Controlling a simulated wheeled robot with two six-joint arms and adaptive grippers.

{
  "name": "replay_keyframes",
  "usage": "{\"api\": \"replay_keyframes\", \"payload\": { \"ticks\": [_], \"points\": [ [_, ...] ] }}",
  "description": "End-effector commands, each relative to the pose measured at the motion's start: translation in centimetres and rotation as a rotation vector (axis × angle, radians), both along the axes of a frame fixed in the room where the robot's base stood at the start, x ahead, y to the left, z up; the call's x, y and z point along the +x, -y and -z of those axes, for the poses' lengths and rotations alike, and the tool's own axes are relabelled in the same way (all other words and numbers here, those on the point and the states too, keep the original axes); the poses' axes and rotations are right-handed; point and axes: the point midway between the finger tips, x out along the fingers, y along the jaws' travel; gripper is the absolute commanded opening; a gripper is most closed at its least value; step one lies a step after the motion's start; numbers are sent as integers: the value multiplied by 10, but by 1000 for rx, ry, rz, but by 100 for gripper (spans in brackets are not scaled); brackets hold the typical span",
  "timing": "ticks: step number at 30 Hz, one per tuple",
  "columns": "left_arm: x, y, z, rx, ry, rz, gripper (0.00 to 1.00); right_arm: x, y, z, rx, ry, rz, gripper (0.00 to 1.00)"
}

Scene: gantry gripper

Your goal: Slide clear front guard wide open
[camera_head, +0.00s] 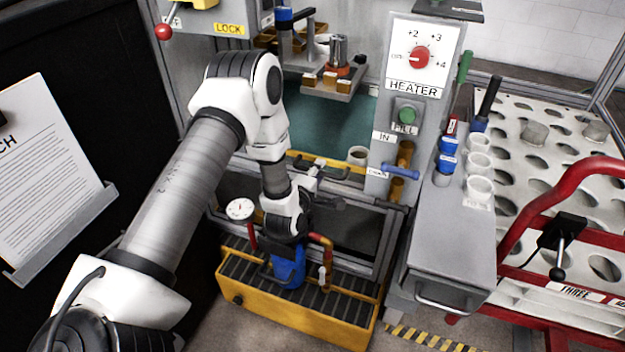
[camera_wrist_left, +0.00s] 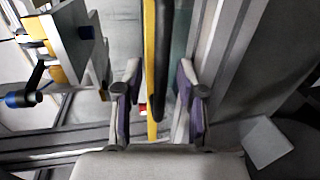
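The clear front guard is hard to make out against the teal interior of the machine. A yellow strip (camera_head: 299,155) runs along its lower part, with a dark bar handle in front. In the left wrist view the yellow strip (camera_wrist_left: 151,75) and the dark handle (camera_wrist_left: 163,55) run between my left fingers. My left gripper (camera_head: 316,183) is at the strip, partly hidden by my wrist. In the left wrist view the gripper (camera_wrist_left: 158,104) is open, its purple-lined pads on either side of the handle with gaps visible. My right gripper is not in view.
A yellow tray (camera_head: 290,317) with a blue valve body, red pipes and a gauge (camera_head: 240,209) stands below my wrist. The heater panel (camera_head: 415,62) borders the opening on the right. A grey cabinet with cups and a red-railed cart (camera_head: 540,200) stand farther right.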

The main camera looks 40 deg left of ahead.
Motion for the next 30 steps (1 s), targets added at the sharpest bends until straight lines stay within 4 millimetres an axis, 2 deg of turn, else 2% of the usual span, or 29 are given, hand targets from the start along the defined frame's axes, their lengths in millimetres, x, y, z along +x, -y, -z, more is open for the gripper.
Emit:
{"api": "replay_keyframes", "payload": {
  "ticks": [9,15,30],
  "points": [
    [-71,17,-14,-2,-6,-1,39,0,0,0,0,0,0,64],
    [-103,25,-21,-2,-3,0,39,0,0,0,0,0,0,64],
    [-107,26,-23,0,-1,0,39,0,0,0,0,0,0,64]
  ]
}}
